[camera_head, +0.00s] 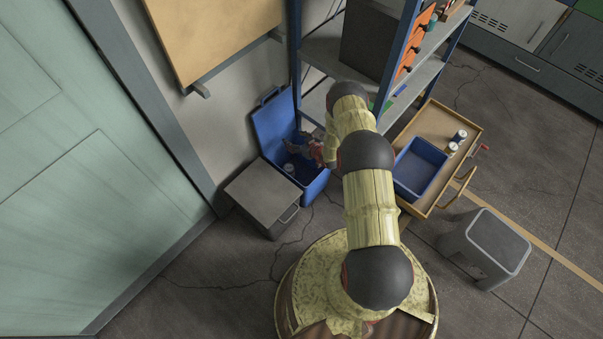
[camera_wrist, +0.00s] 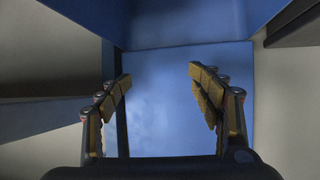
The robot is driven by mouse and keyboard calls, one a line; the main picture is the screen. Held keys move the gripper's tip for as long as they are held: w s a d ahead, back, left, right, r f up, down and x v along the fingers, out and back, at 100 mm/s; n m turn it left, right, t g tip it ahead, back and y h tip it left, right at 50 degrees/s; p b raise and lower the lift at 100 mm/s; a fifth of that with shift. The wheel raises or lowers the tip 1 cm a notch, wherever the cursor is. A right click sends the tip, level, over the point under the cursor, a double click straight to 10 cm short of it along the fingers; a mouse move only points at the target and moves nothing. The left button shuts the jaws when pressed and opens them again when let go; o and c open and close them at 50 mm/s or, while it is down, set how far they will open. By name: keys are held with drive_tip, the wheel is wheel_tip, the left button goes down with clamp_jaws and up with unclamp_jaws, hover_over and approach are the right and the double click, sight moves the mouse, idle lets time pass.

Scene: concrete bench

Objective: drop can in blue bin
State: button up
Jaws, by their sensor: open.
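The blue bin (camera_head: 318,187) stands on the floor against the wall, with its lid (camera_head: 271,122) raised at the back. A small pale can (camera_head: 289,169) shows inside the bin at its left front. My gripper (camera_head: 297,150) is over the bin's opening, partly hidden by shadow and my arm. In the wrist view my gripper (camera_wrist: 160,80) has its two fingers wide apart with nothing between them. Blue surfaces of the bin (camera_wrist: 165,110) fill the middle of that view, and no can shows there.
A grey box (camera_head: 263,192) stands left of the bin. A shelf rack (camera_head: 312,50) is behind. On the right, a wooden tray (camera_head: 432,122) holds a blue tub (camera_head: 422,165) and two cans (camera_head: 459,136). A grey stool-like bin (camera_head: 495,245) stands at lower right.

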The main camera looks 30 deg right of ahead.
drive_tip(key=shift+s, duration=0.1)
drive_tip(key=v, duration=1.1)
drive_tip(key=shift+s+r, duration=0.2)
drive_tip(key=shift+s, duration=0.15)
